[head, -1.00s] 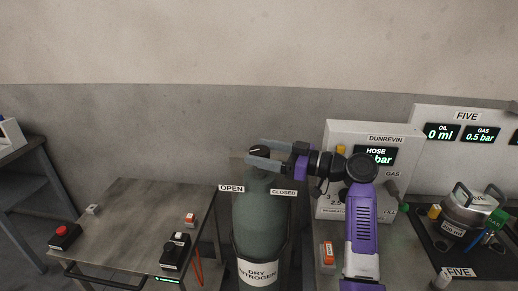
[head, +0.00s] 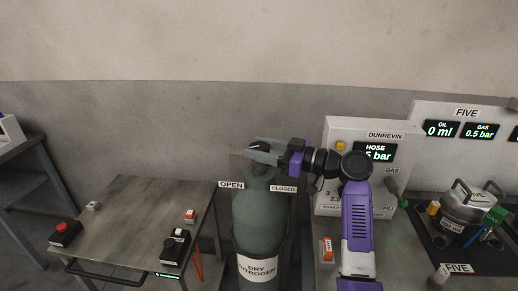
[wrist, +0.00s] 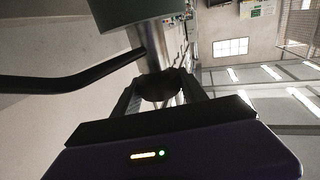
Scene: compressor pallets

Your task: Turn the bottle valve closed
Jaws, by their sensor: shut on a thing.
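The green gas bottle (head: 258,222) stands upright in the middle of the head view, with a white DRY NITROGEN label (head: 257,269). Its dark valve knob (head: 259,147) is at the top, between my gripper's grey fingers. An OPEN sign (head: 231,185) is at its left and a CLOSED sign (head: 284,189) at its right. My gripper (head: 262,151) reaches in from the right and is shut on the valve knob. In the wrist view the dark knob (wrist: 161,88) sits between the two fingers. The fingers hide part of the knob.
A grey station (head: 352,135) with a hose display reading 5 bar, its front partly hidden by my arm, stands to the right. A metal table (head: 135,215) with buttons is at left. A pot (head: 468,208) sits on a dark tray at far right.

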